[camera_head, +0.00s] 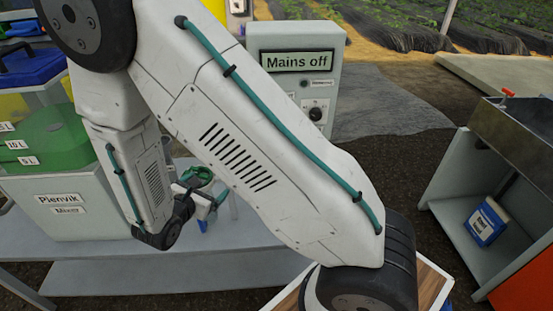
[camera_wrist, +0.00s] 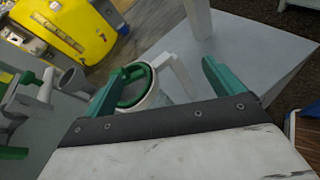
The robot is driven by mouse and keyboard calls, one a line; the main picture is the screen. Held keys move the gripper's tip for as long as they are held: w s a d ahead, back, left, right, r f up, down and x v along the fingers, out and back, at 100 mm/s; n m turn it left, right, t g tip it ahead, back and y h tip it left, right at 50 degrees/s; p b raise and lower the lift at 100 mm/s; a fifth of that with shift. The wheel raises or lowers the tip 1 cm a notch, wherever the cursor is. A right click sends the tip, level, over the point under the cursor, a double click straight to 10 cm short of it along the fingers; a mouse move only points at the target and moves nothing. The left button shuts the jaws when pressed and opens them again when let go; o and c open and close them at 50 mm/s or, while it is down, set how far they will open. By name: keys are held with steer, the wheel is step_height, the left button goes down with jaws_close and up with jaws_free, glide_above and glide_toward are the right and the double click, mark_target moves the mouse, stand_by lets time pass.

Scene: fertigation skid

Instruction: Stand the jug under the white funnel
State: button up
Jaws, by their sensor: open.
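A white jug with a green rim (camera_wrist: 155,98) stands on the grey bench in the wrist view, its white handle (camera_wrist: 182,75) toward the right. In the head view its green rim (camera_head: 197,174) shows, partly hidden behind my arm. My gripper (camera_wrist: 160,85) is open and empty. Its two teal fingers reach out on either side of the jug and its handle; I cannot tell whether they touch it.
A yellow tank (camera_wrist: 66,28), a green valve handle (camera_wrist: 46,86) and a white post (camera_wrist: 198,18) stand near the jug. The head view shows a Mains off panel (camera_head: 297,62), a green mixer tank (camera_head: 45,140) and a blue container (camera_head: 486,222) on a right-hand shelf.

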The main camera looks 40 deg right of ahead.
steer(key=s+d+r+m+g+y, duration=0.1)
steer(key=s+d+r+m+g, duration=0.35)
steer(key=s+r+m, duration=0.35)
steer(key=s+d+r+m+g+y, duration=0.1)
steer(key=s+d+r+m+g, duration=0.4)
steer(key=r, duration=0.5)
steer(key=s+a+r+m+t+y, duration=0.1)
steer(key=s+a+r+m+y, duration=0.1)
steer(key=s, duration=0.5)
steer(key=s+a+r+m+t+y, duration=0.2)
steer(key=s+a+r+m+y, duration=0.1)
steer(key=s+r+m+y, duration=0.2)
steer(key=s+m+y, duration=0.1)
steer(key=s+y, duration=0.1)
steer(key=shift+a+r+m+y, duration=0.3)
steer(key=shift+a+y, duration=0.05)
steer(key=shift+y, duration=0.05)
